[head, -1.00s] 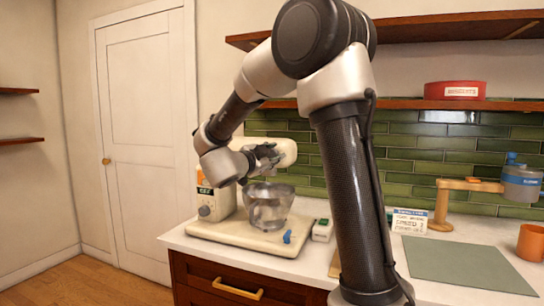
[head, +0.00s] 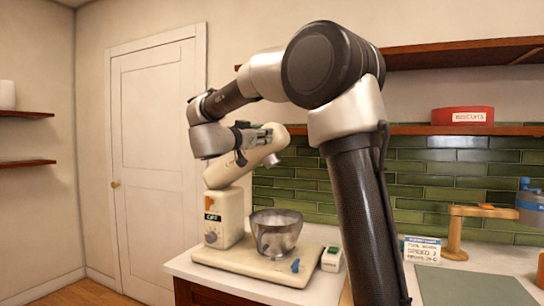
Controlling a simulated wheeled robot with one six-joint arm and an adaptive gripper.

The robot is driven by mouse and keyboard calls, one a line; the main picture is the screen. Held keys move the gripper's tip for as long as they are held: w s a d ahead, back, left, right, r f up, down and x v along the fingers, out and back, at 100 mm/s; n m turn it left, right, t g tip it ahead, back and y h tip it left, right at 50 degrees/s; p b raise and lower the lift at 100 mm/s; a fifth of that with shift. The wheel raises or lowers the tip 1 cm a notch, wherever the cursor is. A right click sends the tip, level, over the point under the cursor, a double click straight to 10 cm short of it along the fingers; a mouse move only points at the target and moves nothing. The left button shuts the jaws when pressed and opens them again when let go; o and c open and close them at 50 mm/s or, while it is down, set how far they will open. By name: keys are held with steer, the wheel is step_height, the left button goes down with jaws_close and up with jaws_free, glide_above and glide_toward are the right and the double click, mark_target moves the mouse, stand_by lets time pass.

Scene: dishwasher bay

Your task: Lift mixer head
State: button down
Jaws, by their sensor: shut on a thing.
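The cream stand mixer (head: 224,216) stands on the counter at the left. Its head (head: 231,172) is tilted up, slanting upward to the right, with the front end raised. The metal bowl (head: 277,236) sits on the mixer's base plate (head: 240,262), clear below the head. My gripper (head: 262,137) is at the upper front part of the head and shut on it. The fingertips are small and partly hidden by the wrist and the head, so the exact contact is hard to see.
A small white box with a green top (head: 332,259) stands right of the base plate. A printed card (head: 422,250), a wooden stand (head: 455,232) and a grey-green mat (head: 475,288) are farther right. A wooden shelf (head: 440,130) with a red biscuit tin (head: 463,116) runs above.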

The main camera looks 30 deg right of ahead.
steer(key=w+a+r+n+t, duration=0.1)
steer(key=w+a+r+n, duration=0.8)
steer(key=w, duration=0.4)
steer(key=shift+w+a+t, duration=0.25)
steer(key=shift+a+t, duration=0.15)
steer(key=shift+a, duration=0.35)
steer(key=c, duration=1)
jaws_free()
steer(key=shift+c, duration=0.2)
steer(key=v, duration=1.2)
steer(key=shift+r, duration=0.15)
